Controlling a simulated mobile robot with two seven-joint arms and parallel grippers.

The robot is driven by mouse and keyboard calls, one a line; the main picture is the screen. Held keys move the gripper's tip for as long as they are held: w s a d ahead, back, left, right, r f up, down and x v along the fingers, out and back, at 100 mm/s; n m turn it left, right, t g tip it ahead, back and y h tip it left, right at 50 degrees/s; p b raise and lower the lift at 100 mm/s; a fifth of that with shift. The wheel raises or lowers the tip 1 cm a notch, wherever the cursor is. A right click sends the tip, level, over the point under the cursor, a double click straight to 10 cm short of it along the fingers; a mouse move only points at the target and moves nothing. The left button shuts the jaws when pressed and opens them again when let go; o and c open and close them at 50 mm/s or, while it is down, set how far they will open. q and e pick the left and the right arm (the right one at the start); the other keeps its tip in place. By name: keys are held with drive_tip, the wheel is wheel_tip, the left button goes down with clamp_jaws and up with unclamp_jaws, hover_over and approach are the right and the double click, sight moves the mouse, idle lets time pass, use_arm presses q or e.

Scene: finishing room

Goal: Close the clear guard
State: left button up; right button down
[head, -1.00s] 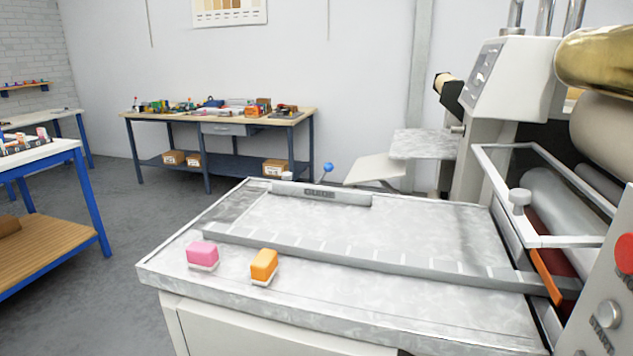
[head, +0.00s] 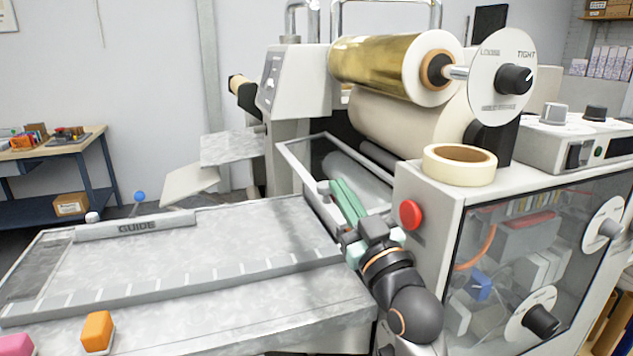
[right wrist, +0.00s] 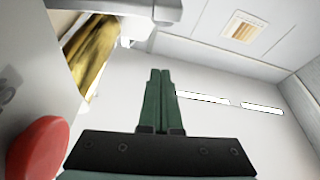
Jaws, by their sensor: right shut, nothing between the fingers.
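The clear guard (head: 300,164) is a see-through panel in a pale frame at the rollers' infeed, in the middle of the head view. It looks tilted, and the grey roller shows through it. My right gripper (head: 336,184) has its green fingers together, at the guard's frame near its knob. The fingers hide part of the frame, and I cannot tell whether they touch it. In the right wrist view the shut fingers (right wrist: 160,72) show with nothing between them; the guard is not clear there. My left gripper is not in view.
A red button (head: 410,214) sits on the machine's side housing, close to my right wrist. A tape roll (head: 459,164) lies on top, below a gold foil roll (head: 385,66). The feed table (head: 190,240) holds a guide bar (head: 140,226) and an orange block (head: 97,331).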

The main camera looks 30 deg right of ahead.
wheel_tip(320, 180, up, 2)
drive_tip(key=r+p, duration=0.1)
hover_over(327, 209)
drive_tip(key=shift+s+f, duration=0.1)
drive_tip(key=shift+f, duration=2.2)
wheel_tip(327, 209, down, 8)
drive_tip(key=n+y+b, duration=0.2)
drive_tip(key=n+b, duration=0.1)
drive_tip(key=n, duration=0.1)
drive_tip(key=shift+d+f, duration=0.15)
drive_tip(key=shift+f, duration=0.05)
drive_tip(key=shift+r, duration=0.1)
